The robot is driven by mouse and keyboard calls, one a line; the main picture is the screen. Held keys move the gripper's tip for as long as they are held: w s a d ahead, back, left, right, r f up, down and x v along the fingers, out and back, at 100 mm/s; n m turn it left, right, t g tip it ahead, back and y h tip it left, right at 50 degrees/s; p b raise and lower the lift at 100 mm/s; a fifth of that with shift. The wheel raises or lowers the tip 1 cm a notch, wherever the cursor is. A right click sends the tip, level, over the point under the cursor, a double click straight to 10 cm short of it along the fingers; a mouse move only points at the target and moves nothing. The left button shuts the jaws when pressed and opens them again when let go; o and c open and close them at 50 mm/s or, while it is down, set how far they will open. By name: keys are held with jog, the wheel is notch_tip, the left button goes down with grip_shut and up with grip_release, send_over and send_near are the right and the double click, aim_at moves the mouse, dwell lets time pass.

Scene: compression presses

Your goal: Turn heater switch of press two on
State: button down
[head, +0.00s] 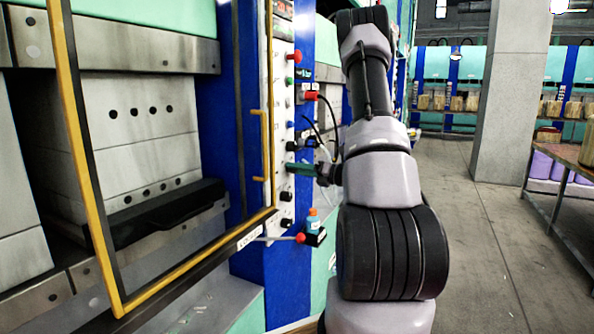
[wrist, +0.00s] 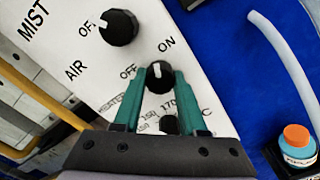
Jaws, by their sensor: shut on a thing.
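The heater switch (wrist: 159,79) is a round black knob on the white control panel, with OFF to its left and ON above it in the wrist view. Its white mark points roughly up, between the two words. My gripper (wrist: 159,80) has its two green fingers on either side of this knob, shut on it. In the head view my gripper (head: 300,168) reaches the panel (head: 278,120) from the right, and the knob is hidden behind the fingers. The HEATER label is partly covered by the left finger.
Another black knob (wrist: 119,27) sits up and left, by AIR and MIST. A third knob (wrist: 169,125) shows between the fingers. A yellow-framed door (head: 88,170) stands left of the panel. A red-ball lever (head: 300,238) and a blue bottle (head: 313,224) are below. Cables hang nearby.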

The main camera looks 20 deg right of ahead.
jog(key=shift+m, duration=0.5)
jog(key=shift+c, duration=2.3)
grip_release()
jog(key=shift+s, duration=0.1)
jog(key=v, duration=1)
jog(key=shift+s+d, duration=0.25)
jog(key=shift+d, duration=0.05)
